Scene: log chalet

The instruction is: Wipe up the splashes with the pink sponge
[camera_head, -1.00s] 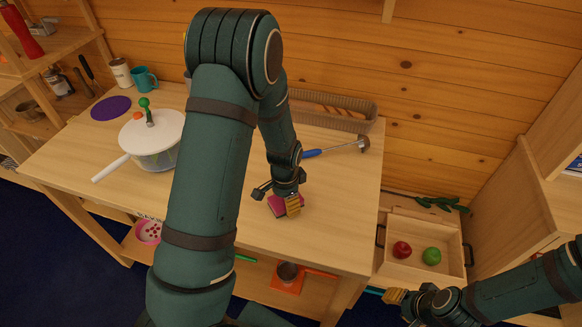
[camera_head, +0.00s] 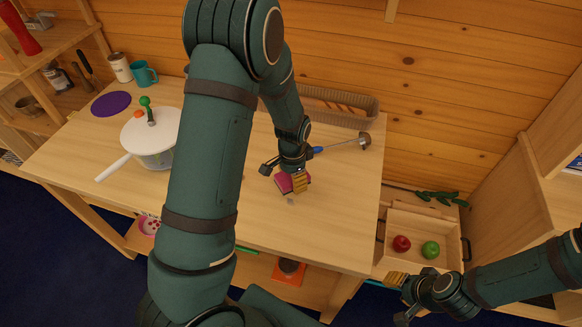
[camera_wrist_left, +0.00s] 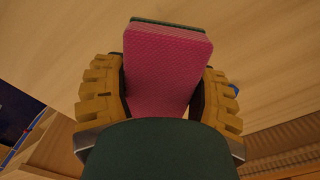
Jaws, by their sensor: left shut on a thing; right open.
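The pink sponge (camera_head: 284,183) has a dark green side and is between the fingers of my left gripper (camera_head: 292,183), which is shut on it over the table (camera_head: 330,220). In the left wrist view the sponge (camera_wrist_left: 165,70) sits between both fingers of the left gripper (camera_wrist_left: 160,95). I cannot tell whether the sponge touches the tabletop. A small greyish mark (camera_head: 290,201), possibly a splash, lies just in front of the sponge. My left arm hides much of the table's middle. My right gripper (camera_head: 400,298) is open and empty, low at the right.
A white-lidded pot (camera_head: 150,135), purple mat (camera_head: 111,104) and teal mug (camera_head: 144,74) stand at the left. A ladle (camera_head: 345,143) and long basket (camera_head: 340,108) lie behind the left gripper. An open drawer (camera_head: 425,268) holds red and green apples.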

